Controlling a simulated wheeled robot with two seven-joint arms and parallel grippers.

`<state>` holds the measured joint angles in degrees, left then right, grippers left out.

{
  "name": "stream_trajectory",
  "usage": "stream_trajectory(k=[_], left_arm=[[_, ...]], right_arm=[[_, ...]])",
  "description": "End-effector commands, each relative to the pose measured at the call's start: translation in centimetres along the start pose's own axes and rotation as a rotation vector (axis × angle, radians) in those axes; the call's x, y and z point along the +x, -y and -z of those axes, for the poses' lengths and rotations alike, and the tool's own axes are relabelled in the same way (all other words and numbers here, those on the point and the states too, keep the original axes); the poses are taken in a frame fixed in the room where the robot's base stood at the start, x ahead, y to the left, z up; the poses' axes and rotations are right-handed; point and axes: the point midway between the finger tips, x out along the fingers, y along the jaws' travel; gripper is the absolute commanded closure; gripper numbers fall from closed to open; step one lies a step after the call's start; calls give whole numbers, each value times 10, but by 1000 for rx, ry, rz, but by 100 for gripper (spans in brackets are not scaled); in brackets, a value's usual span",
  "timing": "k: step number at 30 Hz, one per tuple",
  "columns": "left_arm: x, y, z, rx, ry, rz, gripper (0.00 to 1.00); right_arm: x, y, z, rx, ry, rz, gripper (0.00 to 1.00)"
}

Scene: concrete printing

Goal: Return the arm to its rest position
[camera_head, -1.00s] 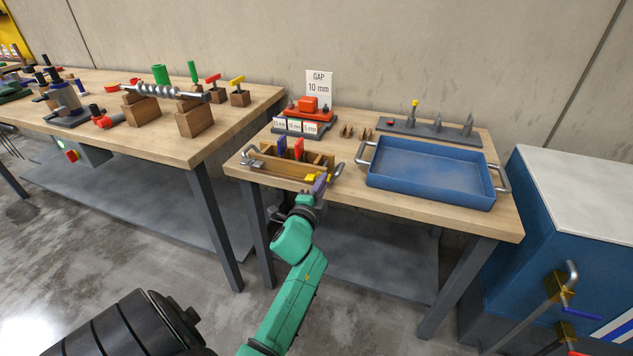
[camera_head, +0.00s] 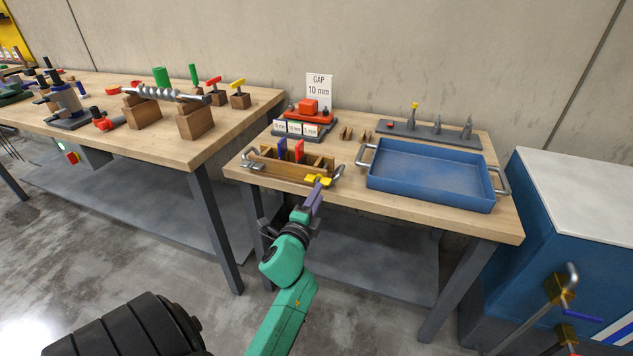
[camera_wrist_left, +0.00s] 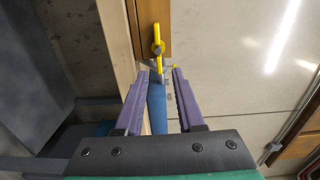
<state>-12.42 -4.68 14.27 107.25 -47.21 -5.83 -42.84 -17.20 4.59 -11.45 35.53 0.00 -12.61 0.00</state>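My left gripper (camera_head: 314,198) has purple fingers at the end of the green arm. It is just in front of the small table's front edge, below a wooden box (camera_head: 292,172). In the left wrist view the two fingers (camera_wrist_left: 164,78) stand apart, with nothing clearly held between them. A yellow-handled piece (camera_head: 318,181) is at the box's front right corner, just beyond the fingertips; it also shows in the wrist view (camera_wrist_left: 158,48). Whether the fingertips touch it cannot be told. The right gripper is not in view.
A blue tray (camera_head: 430,199) with metal handles stands to the right on the table. A red device (camera_head: 312,109) and a GAP 10 mm sign (camera_head: 319,88) are behind the box. A blue cabinet (camera_head: 545,250) stands at right. Open floor lies left of the arm.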

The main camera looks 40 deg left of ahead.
Motion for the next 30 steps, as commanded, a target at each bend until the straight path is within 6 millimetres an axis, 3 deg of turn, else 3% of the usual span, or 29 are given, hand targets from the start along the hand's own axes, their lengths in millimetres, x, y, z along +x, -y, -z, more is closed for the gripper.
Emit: stream_trajectory(k=[11,14,17,20,22,24,26,27,29,30], left_arm=[[1,0,0,0,-1,0,62],[1,-15,5,-30,-11,-37,62],[-1,-67,18,-141,-37,-165,62],[-21,-151,36,-310,-41,-377,62],[-48,-212,46,-425,-17,-535,62],[-86,-268,49,-529,35,-690,62],[-124,-311,48,-603,97,-819,62],[-152,-337,45,-648,148,-900,62],[-198,-370,37,-705,237,-1014,62],[-230,-390,28,-735,306,-1085,62]], right_arm=[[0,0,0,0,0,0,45],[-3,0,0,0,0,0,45],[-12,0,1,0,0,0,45],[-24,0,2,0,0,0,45],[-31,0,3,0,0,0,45],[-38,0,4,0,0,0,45],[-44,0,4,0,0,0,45],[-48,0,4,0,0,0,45],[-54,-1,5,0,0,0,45],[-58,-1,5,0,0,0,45]])
